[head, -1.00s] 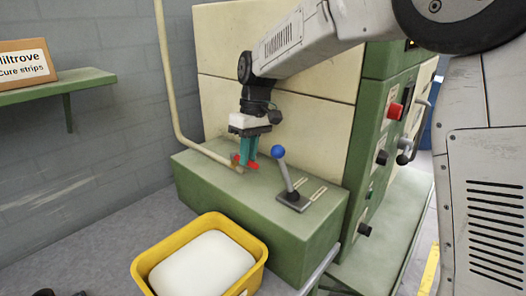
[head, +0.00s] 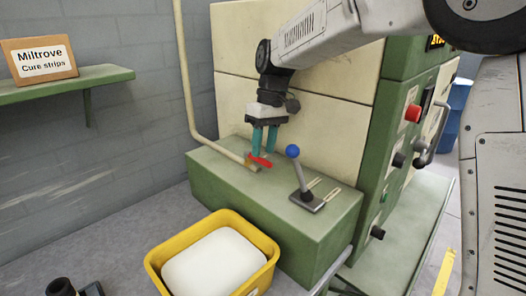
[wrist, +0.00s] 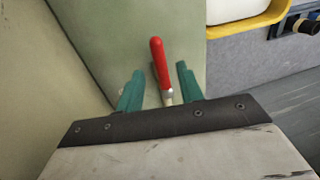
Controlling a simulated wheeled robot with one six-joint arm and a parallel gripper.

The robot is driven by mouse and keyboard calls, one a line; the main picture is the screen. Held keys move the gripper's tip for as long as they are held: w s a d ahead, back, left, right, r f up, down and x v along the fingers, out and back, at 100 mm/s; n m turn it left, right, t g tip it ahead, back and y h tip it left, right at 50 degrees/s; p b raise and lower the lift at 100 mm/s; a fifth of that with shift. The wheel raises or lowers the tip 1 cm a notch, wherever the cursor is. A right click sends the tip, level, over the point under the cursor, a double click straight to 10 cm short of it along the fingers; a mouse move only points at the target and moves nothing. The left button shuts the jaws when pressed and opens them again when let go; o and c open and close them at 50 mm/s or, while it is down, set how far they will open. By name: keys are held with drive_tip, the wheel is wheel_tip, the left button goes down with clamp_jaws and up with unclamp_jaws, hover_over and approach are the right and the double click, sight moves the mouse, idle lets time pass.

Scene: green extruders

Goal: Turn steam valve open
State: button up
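The steam valve's red handle (head: 259,160) sits on the end of the cream pipe (head: 193,92), on top of the green machine base (head: 250,200). My gripper (head: 264,151) points down just above and behind the handle, with its two teal fingers apart. In the wrist view the red handle (wrist: 159,62) shows between and beyond the open fingers of my gripper (wrist: 160,85). No finger is seen pressed on it. The pipe end near the handle's base is partly hidden by the gripper body.
A lever with a blue knob (head: 293,151) stands right of the valve. A yellow tub (head: 155,262) with white contents is in front. A control panel with a red button (head: 413,113) is at right. A shelf (head: 60,86) holding a Miltrove box (head: 40,60) is at left.

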drive_tip(key=r, duration=0.3)
drive_tip(key=d+r, duration=0.1)
drive_tip(key=r, duration=0.1)
drive_tip(key=shift+w+r, duration=0.35)
drive_tip(key=s+d+r+m+t, duration=0.1)
drive_tip(key=s+d+m, duration=0.1)
drive_tip(key=s+d, duration=0.55)
drive_tip(key=s+d+r+m+t, duration=0.15)
drive_tip(key=s+d, duration=0.35)
drive_tip(key=s, duration=0.5)
drive_tip(key=s+d+f+m, duration=0.2)
drive_tip(key=s+d+f, duration=0.1)
drive_tip(key=s, duration=0.5)
drive_tip(key=s+d+f+m+h, duration=0.1)
drive_tip(key=s+d+f, duration=0.3)
drive_tip(key=s, duration=0.5)
drive_tip(key=shift+f+m+h, duration=0.3)
drive_tip(key=shift+f+m, duration=0.55)
